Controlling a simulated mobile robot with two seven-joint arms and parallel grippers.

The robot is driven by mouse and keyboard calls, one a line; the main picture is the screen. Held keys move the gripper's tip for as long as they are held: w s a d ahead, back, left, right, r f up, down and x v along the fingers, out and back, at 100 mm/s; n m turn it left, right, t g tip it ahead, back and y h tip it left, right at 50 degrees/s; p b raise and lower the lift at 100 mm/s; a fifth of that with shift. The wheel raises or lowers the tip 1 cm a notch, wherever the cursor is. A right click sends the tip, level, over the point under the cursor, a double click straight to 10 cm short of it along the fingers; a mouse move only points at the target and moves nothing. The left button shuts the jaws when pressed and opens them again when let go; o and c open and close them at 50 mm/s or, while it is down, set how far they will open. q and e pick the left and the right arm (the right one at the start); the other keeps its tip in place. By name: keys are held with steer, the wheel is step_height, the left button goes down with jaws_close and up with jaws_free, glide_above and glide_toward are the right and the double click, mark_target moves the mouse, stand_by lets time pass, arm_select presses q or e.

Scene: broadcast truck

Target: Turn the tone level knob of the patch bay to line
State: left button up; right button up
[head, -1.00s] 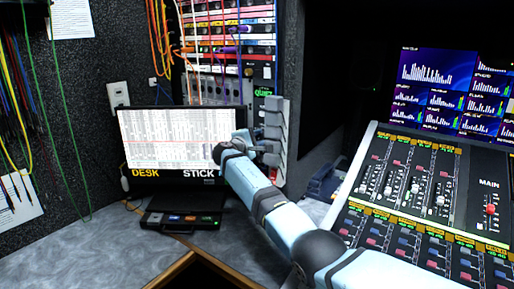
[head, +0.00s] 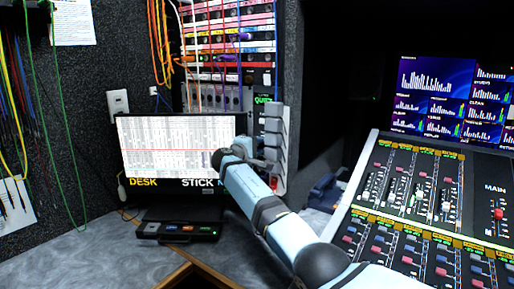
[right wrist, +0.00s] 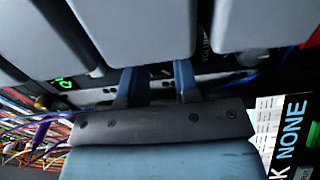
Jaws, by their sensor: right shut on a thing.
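The patch bay (head: 232,64) is in the rack at the upper middle of the head view, with coloured rows and hanging cords. My right gripper (head: 266,158) reaches the rack's lower right part, beside a column of grey blocks (head: 278,125). In the right wrist view, my right gripper's two blue fingers (right wrist: 156,84) straddle a small dark part at the panel. I take this as the tone level knob, but it is mostly hidden. Its pointer and marks cannot be read. The grey blocks fill the top of that view. My left gripper is not in view.
A screen (head: 183,150) reading DESK and STICK stands left of my right arm. A small button box (head: 178,230) lies before it. A mixing desk (head: 420,195) stands at the right. Cords (head: 163,45) hang left of the rack.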

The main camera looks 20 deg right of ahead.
steer(key=o, duration=0.9)
arm_select(q)
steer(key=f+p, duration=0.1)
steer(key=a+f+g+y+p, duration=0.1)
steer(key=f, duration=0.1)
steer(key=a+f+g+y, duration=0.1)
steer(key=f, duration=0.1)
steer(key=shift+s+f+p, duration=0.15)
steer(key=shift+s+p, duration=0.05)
steer(key=shift+p, duration=0.2)
arm_select(e)
steer(key=v, duration=1.3)
steer(key=shift+s+a, duration=0.25)
steer(key=shift+a, duration=0.05)
steer(key=shift+r, duration=0.1)
